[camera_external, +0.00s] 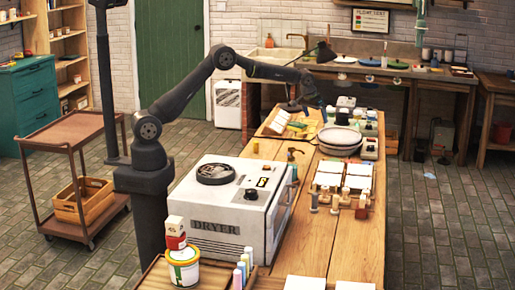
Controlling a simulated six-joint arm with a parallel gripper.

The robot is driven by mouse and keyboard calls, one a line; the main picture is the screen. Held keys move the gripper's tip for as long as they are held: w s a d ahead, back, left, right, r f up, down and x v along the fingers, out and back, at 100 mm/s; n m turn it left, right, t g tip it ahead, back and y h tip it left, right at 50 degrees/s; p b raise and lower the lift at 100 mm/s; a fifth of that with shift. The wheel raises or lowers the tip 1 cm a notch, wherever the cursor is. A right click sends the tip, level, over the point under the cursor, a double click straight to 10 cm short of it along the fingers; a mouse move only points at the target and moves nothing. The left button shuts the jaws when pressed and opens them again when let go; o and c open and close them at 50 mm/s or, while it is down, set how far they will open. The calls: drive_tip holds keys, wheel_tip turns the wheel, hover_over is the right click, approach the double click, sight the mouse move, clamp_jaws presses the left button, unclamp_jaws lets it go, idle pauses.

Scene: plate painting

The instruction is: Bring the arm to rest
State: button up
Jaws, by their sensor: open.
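My arm (183,90) rises from its column beside the dryer, bends at a high elbow and reaches right over the workbench. My gripper (316,103) hangs at the arm's far end, pointing down over the back part of the bench. It is small and dark here. It is open, and I see nothing held in it. It is above and to the left of a stack of pale plates (340,136); the exact gap to the things under it is hard to tell.
The white dryer (215,222) stands on the wooden workbench (318,235) near my column. A paint bucket (183,268) with a box on top is in front. Several small bottles and white tiles (329,174) fill the bench's right side. A brown cart (75,127) stands left.

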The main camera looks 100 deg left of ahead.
drive_tip(key=w+d+m, duration=0.2)
drive_tip(key=d, duration=1.1)
drive_tip(key=w+d+r+m+t+h, duration=0.1)
drive_tip(key=w+d+m, duration=0.2)
drive_tip(key=d, duration=1)
drive_tip(key=w+d+r+m+h, duration=0.1)
drive_tip(key=w+d+m, duration=0.1)
drive_tip(key=d, duration=1.1)
drive_tip(key=shift+w+d+m+t, duration=0.2)
drive_tip(key=shift+w+m+t, duration=0.1)
drive_tip(key=shift+w+m, duration=0.1)
drive_tip(key=shift+r, duration=0.1)
